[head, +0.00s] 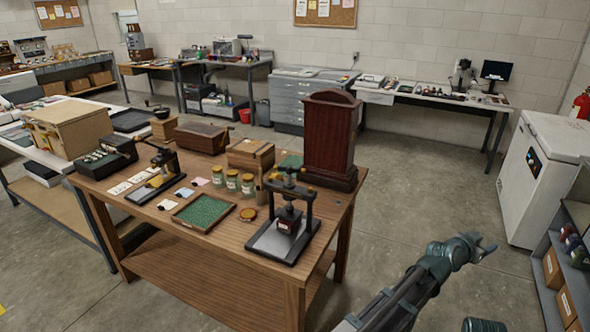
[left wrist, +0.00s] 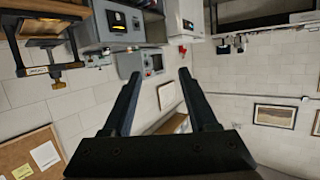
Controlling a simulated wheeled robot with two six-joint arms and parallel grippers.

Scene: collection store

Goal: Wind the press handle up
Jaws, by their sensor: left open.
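A small press (head: 284,222) with a black upright frame and a grey base stands at the front right corner of the wooden table. Its handle (head: 290,176) is the dark bar with knobs on top of the frame. A dark reddish block sits under the screw, inside the frame. My left gripper (head: 486,246) is over the open floor to the right of the table, well apart from the press. In the left wrist view its two black fingers (left wrist: 157,75) are spread with nothing between them. My right gripper is not in view.
A tall dark red wooden case (head: 331,134) stands behind the press. Green-labelled jars (head: 232,181), a green-lined tray (head: 203,211) and a round brown lid (head: 248,214) are to its left. A white chest (head: 541,170) is at the right. The floor between is clear.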

